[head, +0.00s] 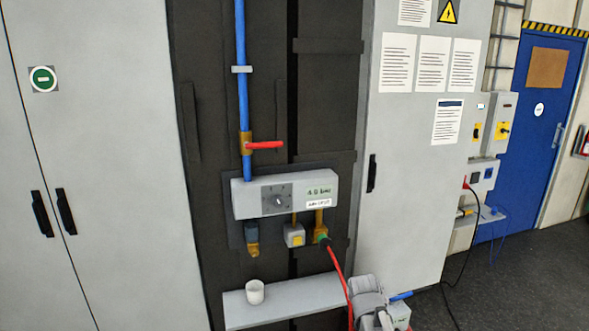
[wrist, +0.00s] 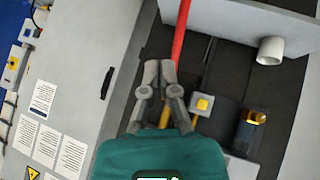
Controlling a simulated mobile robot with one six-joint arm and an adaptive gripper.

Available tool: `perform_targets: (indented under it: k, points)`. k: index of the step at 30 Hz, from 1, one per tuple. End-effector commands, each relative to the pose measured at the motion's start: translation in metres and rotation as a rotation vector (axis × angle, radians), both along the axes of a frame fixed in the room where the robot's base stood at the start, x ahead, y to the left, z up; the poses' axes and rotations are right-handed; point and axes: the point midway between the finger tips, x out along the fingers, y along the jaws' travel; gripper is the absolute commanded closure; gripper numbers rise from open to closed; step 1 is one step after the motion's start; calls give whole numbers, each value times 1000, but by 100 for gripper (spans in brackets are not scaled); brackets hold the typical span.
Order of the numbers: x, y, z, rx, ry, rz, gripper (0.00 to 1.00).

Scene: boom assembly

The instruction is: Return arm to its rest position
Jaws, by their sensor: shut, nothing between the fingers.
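My gripper (wrist: 160,70) shows in the wrist view with its fingertips together and nothing between them. The wrist picture is turned nearly upside down, with the wall unit behind the fingers. A red hose (wrist: 181,30) shows just beyond the fingertips; I cannot tell whether they touch. In the head view the red hose (head: 338,270) hangs from a green connector (head: 320,236) under the grey control box (head: 285,194). Part of my arm shows at the bottom of the head view; the fingers cannot be made out there.
A shelf (head: 285,303) below the box carries a white cup (head: 255,291). A blue pipe (head: 241,100) with a red valve handle (head: 265,145) runs above the box. Grey cabinets (head: 105,100) flank the panel.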

Motion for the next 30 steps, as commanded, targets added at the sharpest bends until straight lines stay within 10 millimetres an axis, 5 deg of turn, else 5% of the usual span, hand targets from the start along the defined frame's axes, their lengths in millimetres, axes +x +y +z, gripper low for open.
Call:
perform_targets:
  k: [9, 16, 21, 30]
  points:
    - [-92, 10, -38, 161, 369, -164, 100]
    - [-151, 19, -48, 234, 600, -259, 100]
    - [-172, 22, -49, 257, 686, -294, 100]
    - [-176, 23, -49, 261, 705, -302, 100]
